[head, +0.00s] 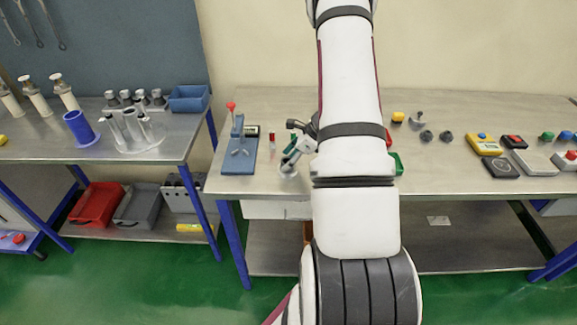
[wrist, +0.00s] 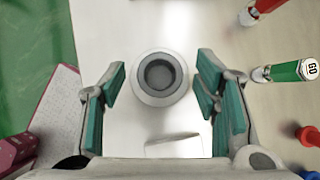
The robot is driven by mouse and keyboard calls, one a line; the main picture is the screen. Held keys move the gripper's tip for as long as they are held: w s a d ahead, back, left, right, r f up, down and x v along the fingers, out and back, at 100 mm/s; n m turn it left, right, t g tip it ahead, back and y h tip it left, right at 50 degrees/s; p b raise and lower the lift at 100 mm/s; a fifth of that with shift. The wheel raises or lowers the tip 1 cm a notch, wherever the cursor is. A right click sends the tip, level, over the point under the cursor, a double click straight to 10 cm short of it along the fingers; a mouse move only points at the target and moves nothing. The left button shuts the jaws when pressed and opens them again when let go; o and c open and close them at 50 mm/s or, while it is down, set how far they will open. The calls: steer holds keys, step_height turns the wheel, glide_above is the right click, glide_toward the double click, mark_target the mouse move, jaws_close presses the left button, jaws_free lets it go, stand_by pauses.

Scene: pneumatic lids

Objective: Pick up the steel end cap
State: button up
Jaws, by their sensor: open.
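The steel end cap (wrist: 160,78) is a round grey piece with a dark, hollow centre. In the wrist view it stands on the pale bench top, between and slightly beyond my gripper's fingers. My gripper (wrist: 160,92) is open, with one green-padded finger on each side and clear gaps to the cap. In the head view my gripper (head: 291,162) is low over the front left part of the right-hand bench. The cap is too small and too covered by the gripper to make out there.
A green-handled gauge marked GO (wrist: 290,71) and a red-handled one (wrist: 265,8) lie right of the cap. Red knobs (wrist: 308,135) are at lower right. The bench edge and green floor (wrist: 35,50) are left. A blue press (head: 240,155) stands left of my gripper.

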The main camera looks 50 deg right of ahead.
steer(key=shift+c, duration=0.2)
jaws_close()
